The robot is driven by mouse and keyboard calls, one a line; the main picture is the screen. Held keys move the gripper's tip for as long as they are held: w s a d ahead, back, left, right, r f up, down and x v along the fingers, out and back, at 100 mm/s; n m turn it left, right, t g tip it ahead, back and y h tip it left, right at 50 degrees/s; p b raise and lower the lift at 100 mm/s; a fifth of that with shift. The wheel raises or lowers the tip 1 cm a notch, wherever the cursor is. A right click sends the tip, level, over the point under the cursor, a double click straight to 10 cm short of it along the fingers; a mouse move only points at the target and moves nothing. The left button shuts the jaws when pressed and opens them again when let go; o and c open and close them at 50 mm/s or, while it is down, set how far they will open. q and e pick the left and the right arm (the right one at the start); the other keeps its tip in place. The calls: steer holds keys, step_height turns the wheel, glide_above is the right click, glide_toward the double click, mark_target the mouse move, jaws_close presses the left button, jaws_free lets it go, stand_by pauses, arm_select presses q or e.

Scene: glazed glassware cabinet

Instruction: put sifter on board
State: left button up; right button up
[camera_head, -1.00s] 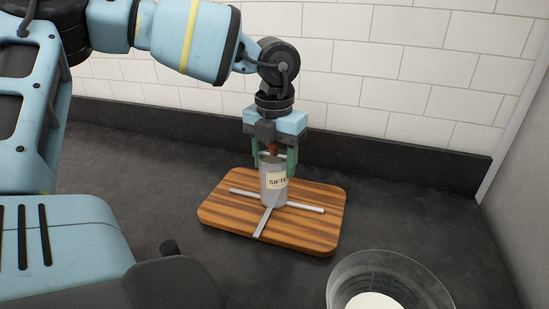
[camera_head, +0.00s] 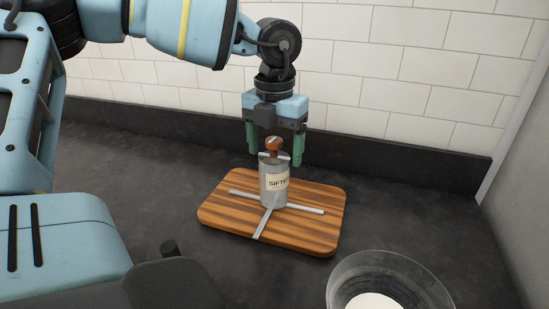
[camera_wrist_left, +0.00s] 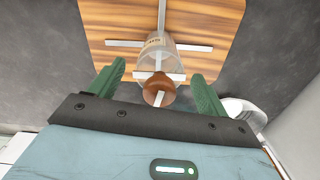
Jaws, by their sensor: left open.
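The sifter (camera_head: 273,188) is a grey metal can with a "SIFTER" label and a brown knob on top. It stands upright on the striped wooden board (camera_head: 318,228), on the crossing of the pale strips. My left gripper (camera_head: 275,153) is open and empty, with its green fingers above and around the knob, apart from it. The left wrist view shows the sifter (camera_wrist_left: 156,60) and its knob between the spread fingers (camera_wrist_left: 155,83), with the board (camera_wrist_left: 210,20) beyond. My right gripper is not in view.
A clear round container (camera_head: 390,280) with white contents stands at the front right of the dark counter (camera_head: 160,170). A dark backsplash and tiled wall (camera_head: 420,70) run behind the board. A pale side wall closes the right.

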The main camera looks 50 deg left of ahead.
arm_select(q)
step_height(320, 180, up, 9)
stand_by(0.3)
steer(key=shift+r, duration=0.1)
